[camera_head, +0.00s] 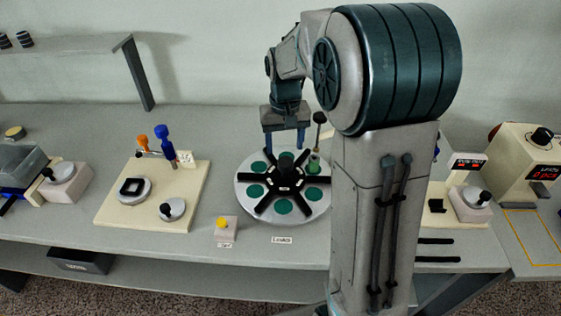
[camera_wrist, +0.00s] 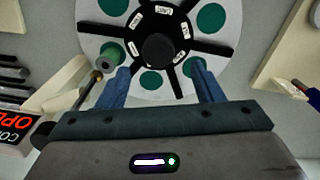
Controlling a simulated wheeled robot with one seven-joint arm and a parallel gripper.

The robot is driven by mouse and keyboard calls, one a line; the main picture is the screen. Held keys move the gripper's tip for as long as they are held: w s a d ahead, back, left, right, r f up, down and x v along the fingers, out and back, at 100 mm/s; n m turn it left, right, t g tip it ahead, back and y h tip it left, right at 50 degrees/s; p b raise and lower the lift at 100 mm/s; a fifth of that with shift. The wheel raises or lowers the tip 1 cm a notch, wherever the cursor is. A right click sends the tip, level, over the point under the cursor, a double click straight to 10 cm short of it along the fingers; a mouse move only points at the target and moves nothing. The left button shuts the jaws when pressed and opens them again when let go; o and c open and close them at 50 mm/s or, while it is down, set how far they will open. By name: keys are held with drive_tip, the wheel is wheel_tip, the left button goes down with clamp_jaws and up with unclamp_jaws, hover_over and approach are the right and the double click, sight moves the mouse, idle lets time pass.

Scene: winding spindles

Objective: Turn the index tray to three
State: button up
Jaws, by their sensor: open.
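The index tray (camera_head: 245,186) is a round pale disc with green pads, black radial dividers and a dark central knob (camera_head: 286,160). In the wrist view the tray (camera_wrist: 229,48) fills the upper middle, with its knob (camera_wrist: 158,50) at the hub and small labels around it that I cannot read. My gripper (camera_head: 285,146) hangs above the back of the tray. In the wrist view its two blue fingers (camera_wrist: 160,85) are apart, with nothing between them, near the knob.
A dark-knobbed rod (camera_head: 319,118) stands behind the tray, close to my gripper's right. A board with orange and blue handles (camera_head: 195,170) lies left. A yellow-button box (camera_head: 226,228) sits front left. My arm hides part of the bench right of the tray.

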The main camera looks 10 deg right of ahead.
sight(284, 160)
wheel_tip(284, 160, down, 7)
drive_tip(key=shift+d+f, duration=0.1)
idle(0.3)
clamp_jaws()
drive_tip(key=shift+a, duration=0.2)
